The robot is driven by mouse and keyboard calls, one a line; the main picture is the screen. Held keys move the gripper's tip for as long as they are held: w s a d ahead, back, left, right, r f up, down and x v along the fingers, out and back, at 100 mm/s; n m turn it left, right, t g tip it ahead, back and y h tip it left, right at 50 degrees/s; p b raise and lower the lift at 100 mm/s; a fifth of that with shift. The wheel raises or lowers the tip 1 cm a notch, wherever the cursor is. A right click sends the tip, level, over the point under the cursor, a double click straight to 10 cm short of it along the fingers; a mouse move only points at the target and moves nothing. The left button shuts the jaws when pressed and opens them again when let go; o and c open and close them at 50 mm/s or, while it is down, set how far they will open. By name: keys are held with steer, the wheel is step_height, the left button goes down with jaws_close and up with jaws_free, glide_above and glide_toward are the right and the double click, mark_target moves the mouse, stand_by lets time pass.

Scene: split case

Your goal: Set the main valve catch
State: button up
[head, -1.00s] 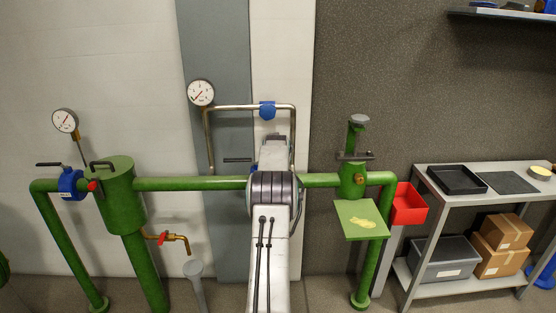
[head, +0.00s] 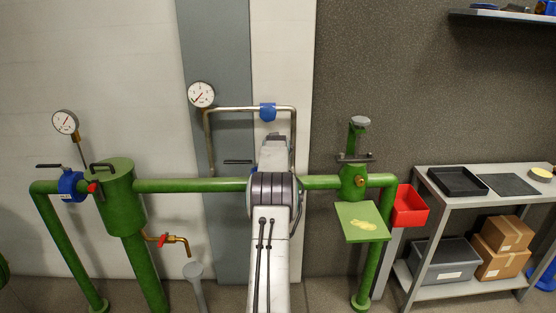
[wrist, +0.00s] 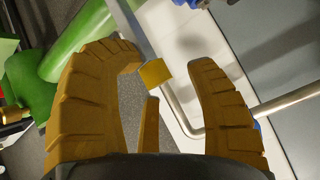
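My gripper (wrist: 166,62) is open in the wrist view, its ribbed brown fingers spread apart. A small yellow block (wrist: 156,73) at the end of a thin grey bar shows between the fingertips. I see no finger touching it, and I cannot tell its distance or whether it is the catch. A narrow brown piece (wrist: 149,124) stands below it between the fingers. In the head view my arm hides the middle of the green pipe (head: 190,185) and my fingers. A dark lever (head: 238,161) shows just left of my arm. I cannot tell which part is the main valve.
A thin grey pipe loop with a blue fitting (head: 267,112) rises behind my arm. A pressure gauge (head: 201,95) stands at its left. A green tank (head: 120,205) is at left. A red bin (head: 409,206) and grey shelf table (head: 455,206) are at right.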

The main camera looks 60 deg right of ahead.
steer(key=shift+f, duration=0.15)
steer(key=shift+s+a, duration=0.15)
steer(key=v, duration=1.1)
steer(key=shift+a+r, duration=0.2)
steer(key=shift+r, duration=0.15)
steer(key=shift+s, duration=0.1)
stand_by(0.5)
